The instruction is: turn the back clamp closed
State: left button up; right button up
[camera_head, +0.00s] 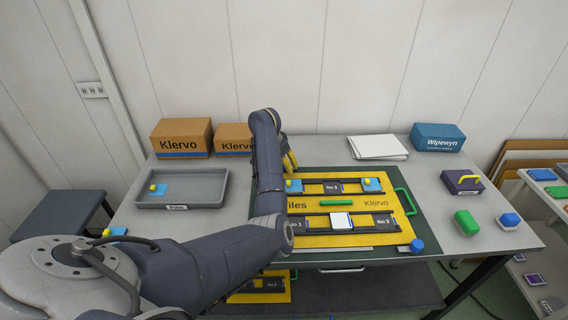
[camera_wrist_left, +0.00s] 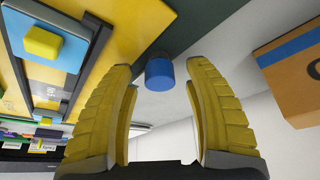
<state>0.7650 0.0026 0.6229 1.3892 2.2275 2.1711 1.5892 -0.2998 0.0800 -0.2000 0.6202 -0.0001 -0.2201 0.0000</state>
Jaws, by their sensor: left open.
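My left gripper (camera_head: 290,161) is open at the back left corner of the yellow board (camera_head: 372,180), partly hidden by my arm. In the left wrist view its two yellow fingers (camera_wrist_left: 162,95) stand on either side of a blue round knob (camera_wrist_left: 160,72), with a gap on both sides. This knob, likely the back clamp's, is hidden in the head view; how far it turns or is turned cannot be told. Another blue knob (camera_head: 417,246) sits at the board's front right corner beside a grey strip (camera_head: 335,250). My right gripper is not in view.
A blue tile with a yellow knob (camera_wrist_left: 42,42) lies on the board near the left finger. A Klervo box (camera_wrist_left: 290,75) stands close on the right in the wrist view. A grey tray (camera_head: 205,203) is left of my arm; white sheets (camera_head: 377,147) lie behind the board.

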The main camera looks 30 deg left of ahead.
pick_arm(q)
jog(key=shift+c, duration=0.2)
grip_shut()
dwell(0.4)
